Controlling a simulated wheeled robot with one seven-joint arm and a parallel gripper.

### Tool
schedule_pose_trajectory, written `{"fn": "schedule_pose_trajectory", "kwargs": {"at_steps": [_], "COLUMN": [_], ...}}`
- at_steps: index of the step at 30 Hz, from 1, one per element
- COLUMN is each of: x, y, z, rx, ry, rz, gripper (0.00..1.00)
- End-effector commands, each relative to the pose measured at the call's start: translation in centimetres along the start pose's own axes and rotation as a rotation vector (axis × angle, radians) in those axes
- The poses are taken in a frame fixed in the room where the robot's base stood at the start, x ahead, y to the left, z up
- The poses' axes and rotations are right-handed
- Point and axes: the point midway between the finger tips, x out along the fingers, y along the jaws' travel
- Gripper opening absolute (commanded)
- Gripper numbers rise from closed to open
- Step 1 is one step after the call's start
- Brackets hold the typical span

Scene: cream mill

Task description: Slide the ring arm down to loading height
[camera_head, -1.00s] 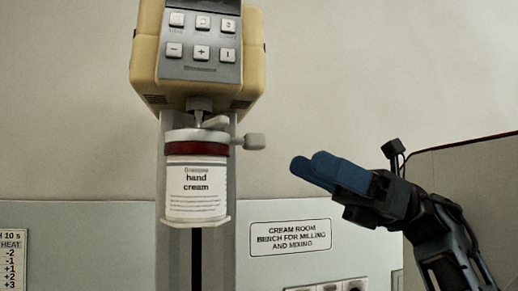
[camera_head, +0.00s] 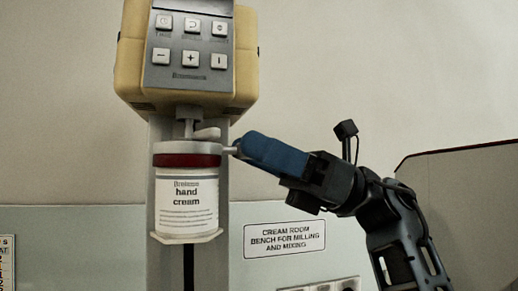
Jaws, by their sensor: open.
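The ring arm (camera_head: 186,148) is a pale ring around the top of a white hand cream jar (camera_head: 187,208), high on the column under the machine head. A knob sticks out on the ring arm's right side; it is now mostly hidden by my fingers. My gripper (camera_head: 243,148) is at that knob, its blue fingertips around or against it. The fingers overlap in this view, so I cannot see the gap between them. The jar is upright, with a dark red band at its top and a small plate under it.
The yellow machine head (camera_head: 190,55) with its button panel hangs above the ring. The column's dark slot (camera_head: 188,268) runs down below the jar. A bench sign (camera_head: 284,239) and sockets (camera_head: 325,286) are on the back panel. A grey partition (camera_head: 460,200) stands at right.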

Motion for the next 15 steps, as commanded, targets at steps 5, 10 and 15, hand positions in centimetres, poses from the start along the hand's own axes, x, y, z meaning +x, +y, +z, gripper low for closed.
{"fn": "schedule_pose_trajectory", "kwargs": {"at_steps": [5,10,15], "x": [-0.02,-0.03,-0.03], "y": [0.0,0.0,-0.01], "z": [0.0,0.01,0.02], "rx": [0.0,0.0,0.0], "ry": [0.0,0.0,-0.001], "rz": [0.0,0.0,0.0], "gripper": [0.46,0.3,0.13]}}
